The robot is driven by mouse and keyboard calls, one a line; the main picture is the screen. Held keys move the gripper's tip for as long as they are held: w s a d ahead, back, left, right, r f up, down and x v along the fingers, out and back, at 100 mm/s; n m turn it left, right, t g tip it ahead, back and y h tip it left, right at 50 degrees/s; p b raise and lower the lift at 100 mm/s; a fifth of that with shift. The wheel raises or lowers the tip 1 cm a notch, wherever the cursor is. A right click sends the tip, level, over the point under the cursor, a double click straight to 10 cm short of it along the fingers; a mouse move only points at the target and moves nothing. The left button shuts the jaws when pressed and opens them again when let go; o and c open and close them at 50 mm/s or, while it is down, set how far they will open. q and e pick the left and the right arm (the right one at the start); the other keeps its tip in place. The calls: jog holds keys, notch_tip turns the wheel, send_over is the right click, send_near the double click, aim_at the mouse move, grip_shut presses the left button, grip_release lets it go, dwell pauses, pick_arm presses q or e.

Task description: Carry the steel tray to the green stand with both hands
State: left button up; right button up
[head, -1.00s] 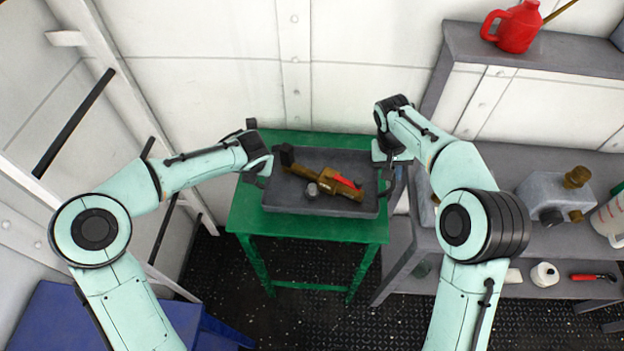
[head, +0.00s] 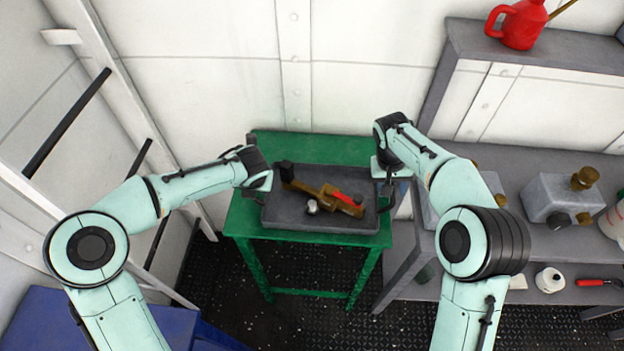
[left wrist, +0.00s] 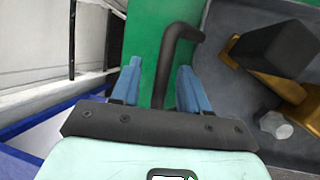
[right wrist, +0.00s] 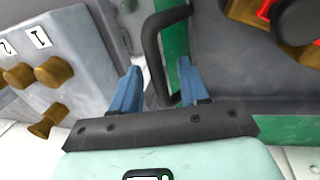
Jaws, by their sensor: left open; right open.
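The grey steel tray (head: 290,218) rests on the green stand (head: 240,222). It holds a brass valve (head: 325,196) with a red lever and black end, and a small silver nut (head: 312,207). My left gripper (left wrist: 150,80) is open, with the tray's dark left handle (left wrist: 165,60) between its blue fingers. My right gripper (right wrist: 158,82) is open, with the dark right handle (right wrist: 152,45) between its fingers. In the head view, my left gripper (head: 264,184) and right gripper (head: 386,184) are at opposite ends of the tray.
A grey shelf bench (head: 540,165) with a grey fitting (head: 552,198) stands close on the right. A red can (head: 518,25) sits on the upper shelf. A white ladder-like frame (head: 110,70) is at left, and a blue surface (head: 30,310) at lower left.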

jog(key=shift+r, duration=0.1)
pick_arm(q)
jog(key=v, duration=1.1)
pick_arm(e)
jog(key=v, duration=1.2)
jog(key=shift+s, duration=0.1)
